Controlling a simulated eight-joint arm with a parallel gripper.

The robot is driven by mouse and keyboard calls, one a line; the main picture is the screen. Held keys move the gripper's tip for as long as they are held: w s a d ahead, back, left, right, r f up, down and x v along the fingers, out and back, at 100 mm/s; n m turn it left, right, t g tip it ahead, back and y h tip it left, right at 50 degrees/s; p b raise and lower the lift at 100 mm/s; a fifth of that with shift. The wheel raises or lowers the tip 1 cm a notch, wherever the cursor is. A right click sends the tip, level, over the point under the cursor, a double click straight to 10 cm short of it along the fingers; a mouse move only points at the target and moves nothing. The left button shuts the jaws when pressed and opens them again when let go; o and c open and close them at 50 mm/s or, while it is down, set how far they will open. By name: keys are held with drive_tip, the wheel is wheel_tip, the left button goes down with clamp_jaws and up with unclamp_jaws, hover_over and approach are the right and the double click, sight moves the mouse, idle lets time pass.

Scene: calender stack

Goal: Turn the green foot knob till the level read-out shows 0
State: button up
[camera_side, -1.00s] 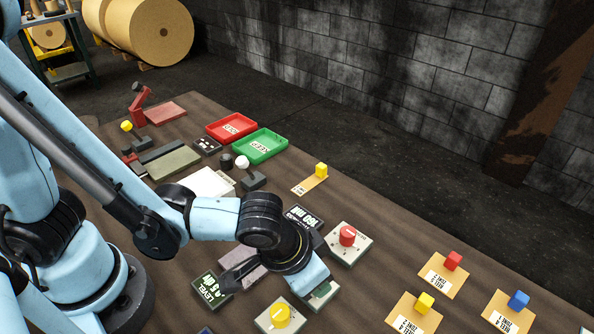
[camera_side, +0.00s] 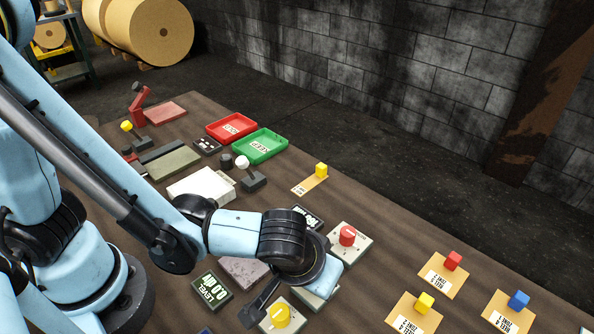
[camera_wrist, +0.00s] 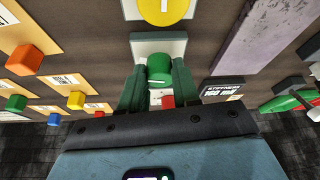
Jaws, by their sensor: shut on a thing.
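The green foot knob (camera_wrist: 158,70) stands on a pale plate (camera_wrist: 150,45) in the wrist view. My gripper (camera_wrist: 157,78) has one dark green finger on each side of it and is shut on it. A pale line marks the knob's face. In the side view my wrist hides the knob and the fingertips. The level read-out (camera_side: 213,291) is a dark panel left of my wrist, and it appears to show 0.0 div.
A yellow knob (camera_side: 281,315) stands close to my gripper, and a red knob (camera_side: 347,236) stands on the other side. A stiffness display (camera_wrist: 222,91) and a grey slab (camera_side: 243,271) are nearby. Coloured cubes on cards, including a red cube (camera_side: 453,260), lie to the right.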

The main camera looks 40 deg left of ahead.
drive_tip(key=o, duration=1.1)
drive_tip(key=shift+c, duration=0.2)
drive_tip(key=v, duration=1.2)
drive_tip(key=shift+w+r, duration=0.1)
drive_tip(key=shift+w, duration=0.05)
drive_tip(key=w+a+m+t, duration=0.1)
drive_tip(key=w+a, duration=0.2)
drive_tip(key=a, duration=0.8)
drive_tip(key=w+a+m+t, duration=0.1)
drive_tip(key=w+a, duration=0.3)
drive_tip(key=a, duration=0.8)
drive_tip(key=shift+r+t+h, duration=0.3)
drive_tip(key=shift+r+h, duration=0.05)
drive_tip(key=shift+h, duration=0.05)
drive_tip(key=shift+w, duration=0.1)
